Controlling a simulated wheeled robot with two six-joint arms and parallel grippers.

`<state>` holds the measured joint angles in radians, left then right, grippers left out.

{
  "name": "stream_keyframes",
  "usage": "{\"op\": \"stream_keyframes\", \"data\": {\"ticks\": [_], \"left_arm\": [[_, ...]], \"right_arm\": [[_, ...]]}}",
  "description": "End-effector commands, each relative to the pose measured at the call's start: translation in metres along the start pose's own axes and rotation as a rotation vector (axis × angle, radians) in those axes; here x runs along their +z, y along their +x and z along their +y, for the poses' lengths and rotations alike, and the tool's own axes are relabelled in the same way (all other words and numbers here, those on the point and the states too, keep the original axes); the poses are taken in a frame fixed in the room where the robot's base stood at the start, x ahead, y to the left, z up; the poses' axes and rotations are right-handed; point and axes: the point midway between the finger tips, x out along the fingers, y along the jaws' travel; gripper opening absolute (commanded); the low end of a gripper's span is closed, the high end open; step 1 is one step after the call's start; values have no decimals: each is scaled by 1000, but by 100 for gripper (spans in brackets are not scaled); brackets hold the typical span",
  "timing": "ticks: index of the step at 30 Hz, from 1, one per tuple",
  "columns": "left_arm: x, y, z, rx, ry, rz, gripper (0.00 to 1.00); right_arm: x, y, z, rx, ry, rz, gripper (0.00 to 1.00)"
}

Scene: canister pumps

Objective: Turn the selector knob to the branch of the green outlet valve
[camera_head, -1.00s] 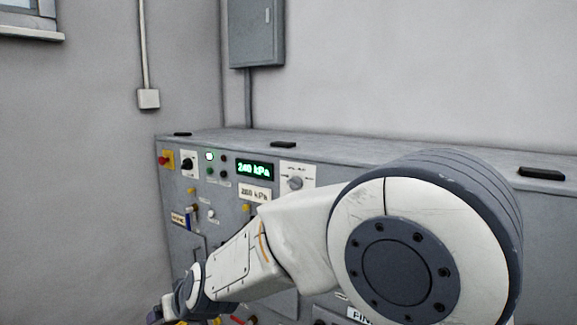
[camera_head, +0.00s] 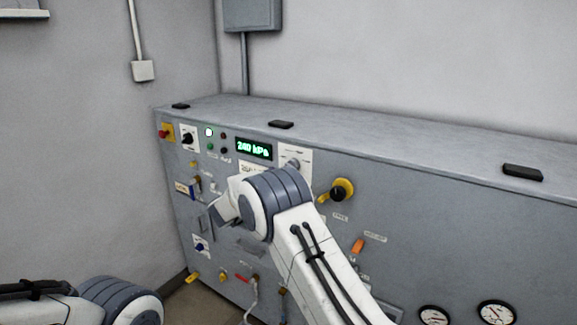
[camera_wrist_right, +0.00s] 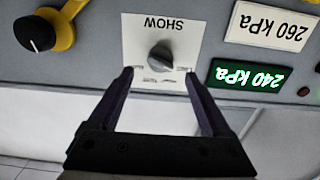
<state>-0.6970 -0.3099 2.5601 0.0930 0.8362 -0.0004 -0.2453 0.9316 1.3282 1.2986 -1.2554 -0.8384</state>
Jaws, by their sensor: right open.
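A grey selector knob (camera_wrist_right: 160,57) sits on a white plate marked SHOW (camera_wrist_right: 185,25), upside down in the right wrist view. I cannot read which mark it points at. In the head view the knob (camera_head: 291,163) shows right of the green display, just above my right wrist. My right gripper (camera_wrist_right: 159,75) is open and empty, its dark fingertips either side of the plate's lower part, with the knob just beyond them. The head view hides its fingers. My left arm shows at bottom left of the head view, its gripper out of view. I cannot make out a green outlet valve.
A lit display (camera_head: 254,149) reads 240 kPa; a label (camera_wrist_right: 267,25) reads 260 kPa. A black knob on a yellow base (camera_head: 341,190) is right of the selector. An orange handle (camera_head: 358,245) and gauges (camera_head: 497,313) are lower right. The panel's top (camera_head: 400,137) is mostly clear.

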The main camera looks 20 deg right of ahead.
Motion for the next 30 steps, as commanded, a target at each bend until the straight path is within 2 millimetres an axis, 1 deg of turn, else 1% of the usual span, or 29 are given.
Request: {"op": "stream_keyframes", "data": {"ticks": [1,3,6,9,13,21,22,23,24,26,27,28,30], "left_arm": [[0,-4,0,0,0,0,50],[0,-7,0,0,0,0,50],[-1,-10,1,0,0,0,50],[-1,-12,1,0,0,0,50],[-1,-13,1,0,0,0,50],[-1,-13,1,0,0,0,50],[-1,-13,1,0,0,0,50],[-1,-13,1,0,0,0,50],[-1,-13,1,0,0,0,50],[-1,-13,1,0,0,0,50],[-1,-13,1,0,0,0,50],[-1,-13,1,0,0,0,50],[-1,-13,1,0,0,0,50]], "right_arm": [[-1,11,1,2,0,0,83],[-2,24,1,2,0,0,83],[-2,39,0,1,0,0,83],[-1,50,-1,-2,1,0,83],[-1,57,0,-2,0,1,83],[0,58,-1,-4,-1,0,83],[0,58,-1,-4,0,0,75],[0,58,-1,-4,0,0,64],[0,58,-1,-4,0,0,48],[0,58,-1,-4,0,0,25],[0,58,-1,-4,0,0,10],[0,58,-1,-4,0,0,0],[0,58,-1,-4,1,0,0]]}}
